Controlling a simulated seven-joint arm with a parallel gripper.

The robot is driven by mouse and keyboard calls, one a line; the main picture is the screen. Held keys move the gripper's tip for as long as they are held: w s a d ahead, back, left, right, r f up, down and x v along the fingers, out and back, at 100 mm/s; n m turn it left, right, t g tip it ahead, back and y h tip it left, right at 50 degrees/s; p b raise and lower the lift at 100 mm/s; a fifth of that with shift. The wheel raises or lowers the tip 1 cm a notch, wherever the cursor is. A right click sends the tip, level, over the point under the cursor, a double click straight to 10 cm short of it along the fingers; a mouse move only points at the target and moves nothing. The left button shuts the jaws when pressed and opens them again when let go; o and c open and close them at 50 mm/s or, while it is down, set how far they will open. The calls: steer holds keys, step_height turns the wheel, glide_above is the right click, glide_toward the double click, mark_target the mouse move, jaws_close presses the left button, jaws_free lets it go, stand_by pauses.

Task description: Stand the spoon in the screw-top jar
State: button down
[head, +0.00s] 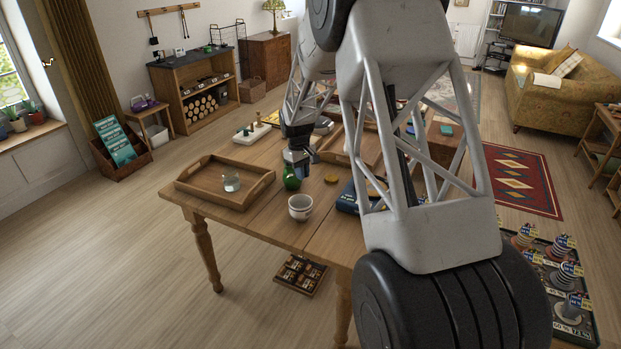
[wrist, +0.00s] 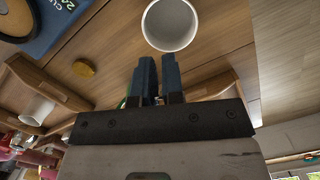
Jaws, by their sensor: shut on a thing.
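My gripper (head: 297,158) is low over the wooden table, its dark fingers nearly together in the wrist view (wrist: 158,62). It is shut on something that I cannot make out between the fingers. I cannot pick out the spoon in either view. A clear glass jar (head: 231,183) stands upright in the left wooden tray; it seems to be the screw-top jar. A green rounded thing (head: 291,178) shows just below my gripper, and a bit of green (wrist: 122,103) shows beside the fingers in the wrist view.
A white cup (head: 300,207) stands in front of my gripper, and it also shows in the wrist view (wrist: 170,25). The left tray (head: 207,193) has raised walls. A small yellow-brown disc (head: 331,178) and a blue book (head: 347,196) lie to the right.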

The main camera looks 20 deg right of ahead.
steer(key=w+a+r+m+y, duration=0.5)
steer(key=w+a+m, duration=0.6)
steer(key=w+a, duration=0.1)
steer(key=w+a+r+m+y, duration=0.5)
steer(key=w+a+m+y, duration=0.1)
steer(key=w+a+m, duration=0.5)
steer(key=shift+w+a+r+t+y, duration=0.15)
steer(key=shift+w+a+t+y, duration=0.15)
steer(key=shift+w+a+t, duration=0.15)
step_height(320, 180, down, 13)
stand_by(1.8)
steer(key=c, duration=1.1)
jaws_free()
steer(key=shift+c, duration=0.2)
steer(key=v, duration=0.7)
steer(key=shift+d, duration=0.35)
